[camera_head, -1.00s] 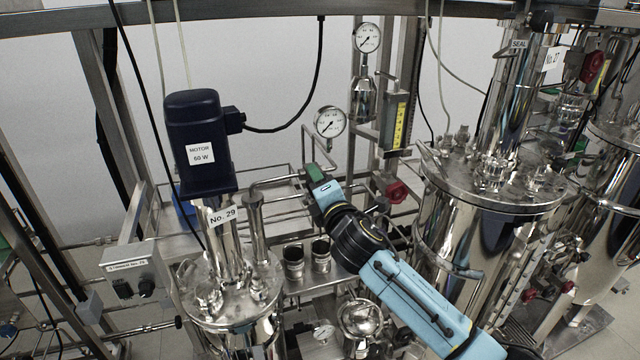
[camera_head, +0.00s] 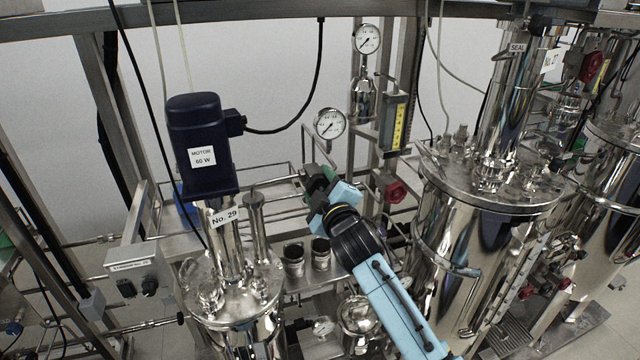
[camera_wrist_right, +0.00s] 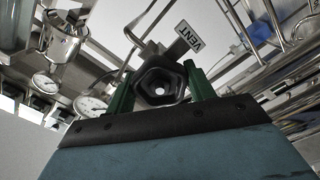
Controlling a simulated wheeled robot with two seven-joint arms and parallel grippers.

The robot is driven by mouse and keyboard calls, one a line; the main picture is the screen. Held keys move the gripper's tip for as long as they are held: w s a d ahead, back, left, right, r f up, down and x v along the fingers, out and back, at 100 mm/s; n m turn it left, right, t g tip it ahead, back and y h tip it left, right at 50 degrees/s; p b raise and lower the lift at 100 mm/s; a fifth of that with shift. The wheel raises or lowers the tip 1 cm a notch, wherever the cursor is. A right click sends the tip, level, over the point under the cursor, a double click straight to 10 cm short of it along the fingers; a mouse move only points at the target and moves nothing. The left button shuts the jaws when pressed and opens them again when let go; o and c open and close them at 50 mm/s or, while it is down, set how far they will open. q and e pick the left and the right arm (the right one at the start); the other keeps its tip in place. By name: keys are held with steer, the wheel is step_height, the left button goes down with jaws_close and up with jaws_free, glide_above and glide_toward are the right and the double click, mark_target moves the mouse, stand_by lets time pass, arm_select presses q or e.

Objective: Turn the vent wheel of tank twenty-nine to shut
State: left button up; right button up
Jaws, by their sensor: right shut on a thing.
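Tank twenty-nine (camera_head: 245,300) is the shiny steel vessel at the lower left of the head view, with a "No. 29" label (camera_head: 225,216) under its dark blue motor (camera_head: 203,145). In the right wrist view, the vent wheel (camera_wrist_right: 160,84) is a small black lobed knob with a pale centre. A "VENT" tag (camera_wrist_right: 188,38) stands just behind it. My right gripper (camera_head: 314,178) is right of the motor; its green fingers (camera_wrist_right: 160,88) are on either side of the wheel, shut on it. In the head view the wheel is hard to tell from the gripper. My left gripper is out of view.
A round gauge (camera_head: 329,124) hangs just above my right gripper, with another gauge (camera_head: 367,39) higher up. A red valve knob (camera_head: 396,191) is to its right. Tank 27 (camera_head: 470,225) stands at the right. Steel pipes run close around the gripper.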

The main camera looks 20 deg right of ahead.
steer(key=m+p, duration=0.1)
steer(key=m, duration=0.4)
steer(key=shift+m+p, duration=0.3)
steer(key=shift+p, duration=0.05)
steer(key=m+p, duration=0.2)
steer(key=m, duration=0.3)
steer(key=shift+m, duration=0.4)
steer(key=o, duration=1)
steer(key=shift+c, duration=0.2)
steer(key=s+b, duration=0.1)
steer(key=s, duration=1.2)
steer(key=shift+s+d, duration=0.2)
steer(key=shift+s, duration=0.05)
